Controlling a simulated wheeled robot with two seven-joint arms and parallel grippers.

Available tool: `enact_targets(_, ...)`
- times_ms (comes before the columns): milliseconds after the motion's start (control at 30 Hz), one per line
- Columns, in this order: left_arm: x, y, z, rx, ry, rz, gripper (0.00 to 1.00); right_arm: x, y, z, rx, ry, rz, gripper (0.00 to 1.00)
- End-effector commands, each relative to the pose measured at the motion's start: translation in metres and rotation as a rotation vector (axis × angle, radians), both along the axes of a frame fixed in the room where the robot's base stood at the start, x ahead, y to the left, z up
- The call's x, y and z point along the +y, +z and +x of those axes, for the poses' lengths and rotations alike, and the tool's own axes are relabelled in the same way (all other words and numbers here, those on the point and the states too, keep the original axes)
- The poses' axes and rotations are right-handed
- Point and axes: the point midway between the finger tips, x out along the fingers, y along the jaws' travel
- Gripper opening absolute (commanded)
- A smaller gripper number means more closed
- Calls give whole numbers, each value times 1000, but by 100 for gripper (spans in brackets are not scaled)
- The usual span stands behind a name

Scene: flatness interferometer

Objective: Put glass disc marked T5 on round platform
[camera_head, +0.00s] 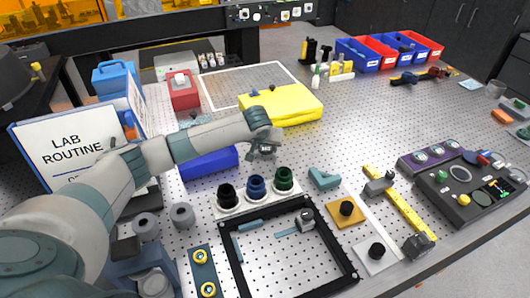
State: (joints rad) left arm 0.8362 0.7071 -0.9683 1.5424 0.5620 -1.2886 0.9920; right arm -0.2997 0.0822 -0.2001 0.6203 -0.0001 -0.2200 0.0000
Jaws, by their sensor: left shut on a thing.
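My left gripper (263,149) reaches in from the left and hangs over the middle of the perforated bench, behind the green-topped container. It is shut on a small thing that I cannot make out. No disc with a legible T5 mark shows. I cannot surely identify the round platform; a dark round ring (460,173) sits on top of the grey instrument box (470,205) at the right, well away from the gripper. My right gripper is not in view.
Containers with black (227,196), blue (256,186) and green (284,179) tops stand just in front of the gripper. A black square frame (349,268) lies at the front, a yellow case (290,102) behind. A yellow rail (398,208) lies right. Bench between case and rail is mostly clear.

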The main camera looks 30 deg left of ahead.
Motion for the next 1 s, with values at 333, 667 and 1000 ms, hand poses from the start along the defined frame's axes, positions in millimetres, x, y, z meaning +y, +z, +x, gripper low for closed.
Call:
enact_targets(333,0,-6,0,-1,0,0,19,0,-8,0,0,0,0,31)
enact_targets(667,0,-9,0,-1,-1,-1,61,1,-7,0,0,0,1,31)
enact_targets(1000,0,-8,0,-1,0,0,61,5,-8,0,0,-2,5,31)
